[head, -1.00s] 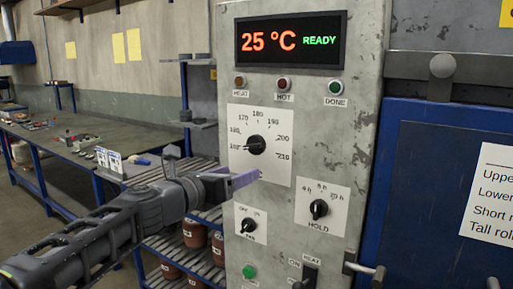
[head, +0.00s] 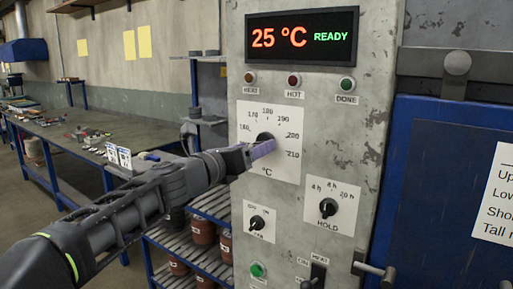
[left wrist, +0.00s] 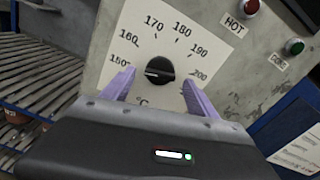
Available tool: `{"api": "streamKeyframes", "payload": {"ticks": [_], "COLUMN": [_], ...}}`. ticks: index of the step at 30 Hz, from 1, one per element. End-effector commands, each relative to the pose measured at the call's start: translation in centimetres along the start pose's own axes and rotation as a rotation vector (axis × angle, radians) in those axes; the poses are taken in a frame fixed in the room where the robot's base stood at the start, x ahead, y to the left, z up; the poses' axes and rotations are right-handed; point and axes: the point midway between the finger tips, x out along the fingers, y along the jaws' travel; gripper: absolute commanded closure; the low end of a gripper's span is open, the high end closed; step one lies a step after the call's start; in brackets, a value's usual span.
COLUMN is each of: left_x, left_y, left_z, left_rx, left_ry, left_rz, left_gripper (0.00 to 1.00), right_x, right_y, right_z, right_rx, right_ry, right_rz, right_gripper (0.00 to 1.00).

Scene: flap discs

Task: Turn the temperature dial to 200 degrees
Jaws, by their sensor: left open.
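The temperature dial (left wrist: 159,70) is a black round knob on a white scale plate (head: 283,172) marked from about 150 to 210. In the left wrist view its pale pointer line lies toward the left, near the low end of the scale. My left gripper (left wrist: 158,92) is open, its two purple fingers spread to either side of the dial. I cannot tell whether they touch it. In the head view the left gripper (head: 262,150) covers the lower part of the dial (head: 265,138). My right gripper is not in view.
The display (head: 302,38) reads 25 °C READY. Below the scale plate are a fan knob (head: 257,222), a HOLD knob (head: 328,207), a green button (head: 257,270) and a HEAT switch (head: 318,273). A shelf with jars (head: 203,231) stands left of the panel.

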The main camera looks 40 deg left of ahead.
Motion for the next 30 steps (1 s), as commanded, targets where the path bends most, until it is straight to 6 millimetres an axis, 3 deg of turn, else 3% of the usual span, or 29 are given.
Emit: {"api": "streamKeyframes", "payload": {"ticks": [5, 14, 30], "left_x": [1.7, 1.9, 1.9], "left_y": [0.0, 0.0, 0.0], "left_z": [0.0, 0.0, 0.0], "left_rx": [-0.001, 0.000, 0.000], "left_ry": [0.000, 0.000, 0.000], "left_rz": [0.000, 0.001, 0.001], "left_gripper": [0.32, 0.32, 0.76], "right_x": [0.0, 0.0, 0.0], "right_y": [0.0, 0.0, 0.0], "right_z": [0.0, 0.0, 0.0], "right_rx": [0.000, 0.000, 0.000], "right_ry": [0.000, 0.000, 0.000], "right_rz": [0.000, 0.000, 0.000], "right_gripper": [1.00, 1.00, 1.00]}}
